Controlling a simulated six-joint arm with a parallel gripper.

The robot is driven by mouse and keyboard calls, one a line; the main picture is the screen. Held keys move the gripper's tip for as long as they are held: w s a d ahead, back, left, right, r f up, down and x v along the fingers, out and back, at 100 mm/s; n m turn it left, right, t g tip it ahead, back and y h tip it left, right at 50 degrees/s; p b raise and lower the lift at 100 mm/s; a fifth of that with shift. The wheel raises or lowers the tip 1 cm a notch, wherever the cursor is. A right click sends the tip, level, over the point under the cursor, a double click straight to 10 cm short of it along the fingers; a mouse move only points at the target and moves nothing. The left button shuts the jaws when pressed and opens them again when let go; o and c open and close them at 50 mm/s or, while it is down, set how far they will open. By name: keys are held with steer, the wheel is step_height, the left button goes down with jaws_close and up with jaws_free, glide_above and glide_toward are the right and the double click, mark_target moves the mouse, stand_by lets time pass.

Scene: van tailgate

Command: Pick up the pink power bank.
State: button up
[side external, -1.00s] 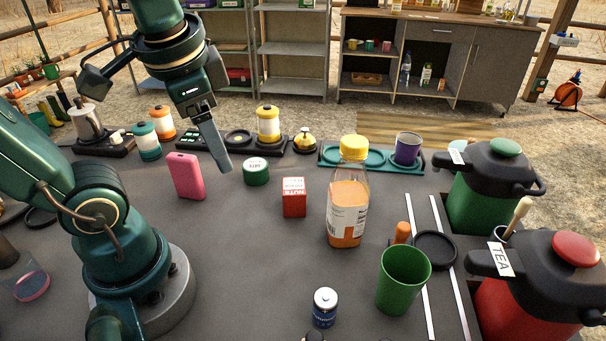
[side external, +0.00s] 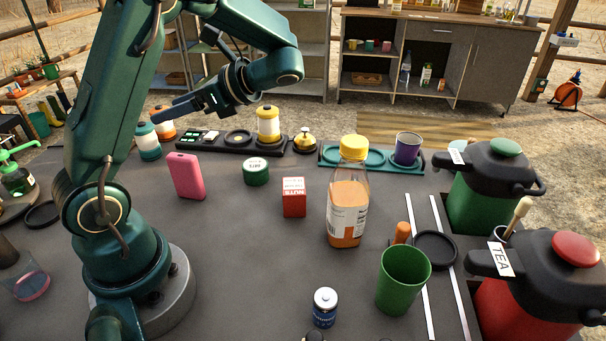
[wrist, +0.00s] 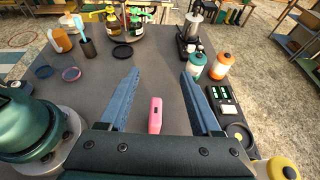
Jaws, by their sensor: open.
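The pink power bank (side external: 187,176) stands upright on the grey table in the side view, just right of my arm's column. It also shows in the wrist view (wrist: 155,115), low in the picture between my two blue fingers. My gripper (side external: 160,116) is in the air above and behind the power bank, with its fingers pointing left in the side view. In the wrist view my gripper (wrist: 157,74) is open, its fingers wide apart with nothing held.
A teal-and-white canister (side external: 147,141) and a black tray with a yellow-lidded jar (side external: 268,125) stand behind the power bank. A green tin (side external: 256,171), a red box (side external: 294,197) and an orange juice bottle (side external: 347,205) stand to its right. Table in front of it is clear.

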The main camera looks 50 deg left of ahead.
mark_target(192, 157)
step_height(192, 157, down, 10)
steer(key=shift+f, duration=0.25)
steer(key=shift+x, duration=2.6)
steer(key=shift+d+f, duration=0.1)
jaws_close()
